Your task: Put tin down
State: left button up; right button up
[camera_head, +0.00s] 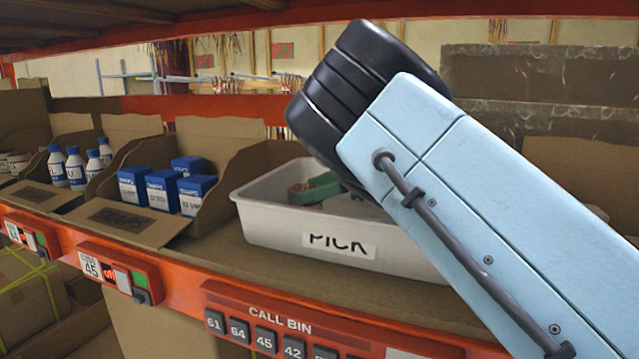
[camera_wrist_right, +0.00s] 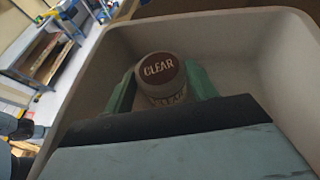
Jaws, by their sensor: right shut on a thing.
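The tin (camera_wrist_right: 160,68) has a brown lid reading "CLEAR" and a pale side with lettering. In the right wrist view it sits between the two green fingers of my right gripper (camera_wrist_right: 161,88), which is shut on it. The tin is inside the walls of the white bin marked PICK (camera_head: 340,252); this bin also fills much of the wrist view (camera_wrist_right: 245,50). In the head view my right gripper (camera_head: 316,189) reaches into the bin, with my arm covering its right part. Whether the tin touches the bin floor is hidden. My left gripper is not in view.
Left of the bin, blue and white boxes (camera_head: 164,190) stand in a cardboard bin, with white bottles (camera_head: 75,170) further left. A shelf beam runs overhead. The bin's visible left part looks clear.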

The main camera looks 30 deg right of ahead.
jog(key=shift+f, duration=0.1)
jog(key=shift+f+b, duration=0.15)
jog(key=shift+b, duration=0.2)
jog(key=o, duration=1)
jog(key=shift+o, duration=0.2)
jog(key=shift+r+p, duration=0.3)
jog(key=shift+p, duration=0.15)
jog(key=b+v, duration=0.3)
jog(key=v, duration=0.9)
jog(key=shift+b, duration=0.3)
jog(key=shift+w, duration=0.1)
